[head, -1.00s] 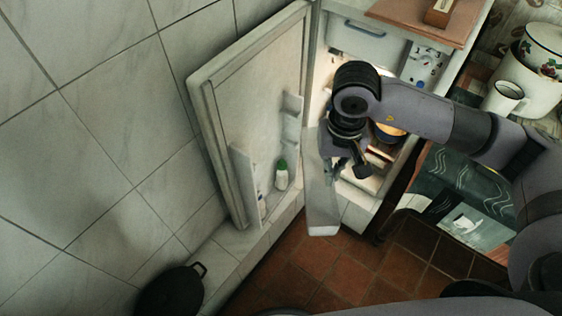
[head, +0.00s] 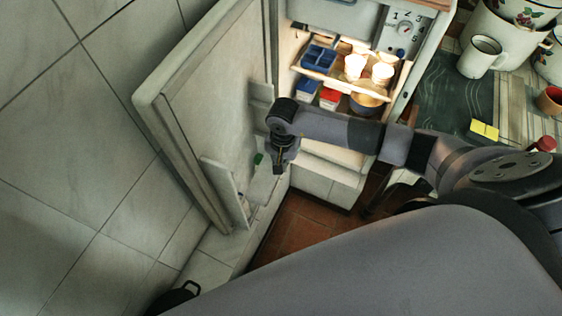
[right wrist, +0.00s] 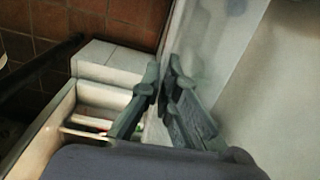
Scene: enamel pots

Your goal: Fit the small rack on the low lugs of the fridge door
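The open fridge door (head: 215,100) stands left of the fridge, its inner side facing right. My right gripper (head: 279,167) is beside the lower part of that inner side. It appears shut on the small rack (head: 264,187), a pale, see-through piece hanging low by the door. In the right wrist view, the gripper's fingers (right wrist: 162,88) are close together at the edge of the rack's pale wall (right wrist: 205,45). The low lugs cannot be made out, and I cannot tell whether the rack touches the door. My left gripper is not in view.
The lit fridge has a shelf (head: 322,75) with blue boxes and pale cups. White tiled wall (head: 80,120) lies left. Red floor tiles (head: 305,225) are clear below.

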